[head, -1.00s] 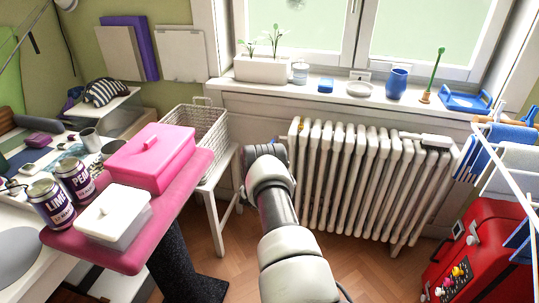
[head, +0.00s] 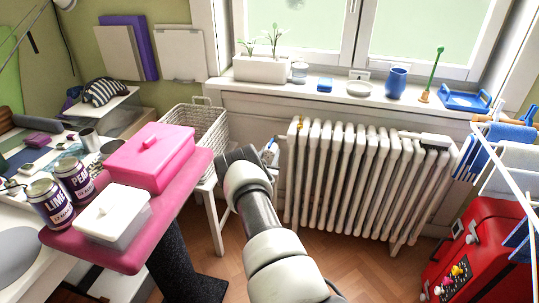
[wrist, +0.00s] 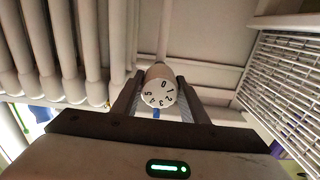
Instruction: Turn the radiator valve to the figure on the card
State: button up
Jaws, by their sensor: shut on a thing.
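The radiator valve's white knob (wrist: 158,93) shows in the wrist view with dark figures round its face. The 0 is at the top, the 1 to its right and the 5 at the left. My gripper (wrist: 158,82) is shut on the knob, one finger on each side. In the head view my arm hides the gripper's fingers. A small pale card (head: 361,76) stands on the windowsill behind the white bowl; its figure is too small to read.
The white ribbed radiator (head: 355,180) stands right of my arm. A pink-topped stand (head: 190,170) holds a pink box, a white box and two cans. A red case (head: 475,250) is at the lower right.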

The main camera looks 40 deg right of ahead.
jog(key=n, duration=0.6)
jog(key=shift+s+n, duration=0.1)
jog(key=shift+n, duration=0.2)
dwell(0.4)
jog(key=o, duration=1)
jog(key=shift+o, duration=0.2)
jog(key=p+v, duration=0.4)
jog(key=v, duration=1.3)
jog(key=shift+s, duration=0.25)
jog(key=shift+a, duration=0.1)
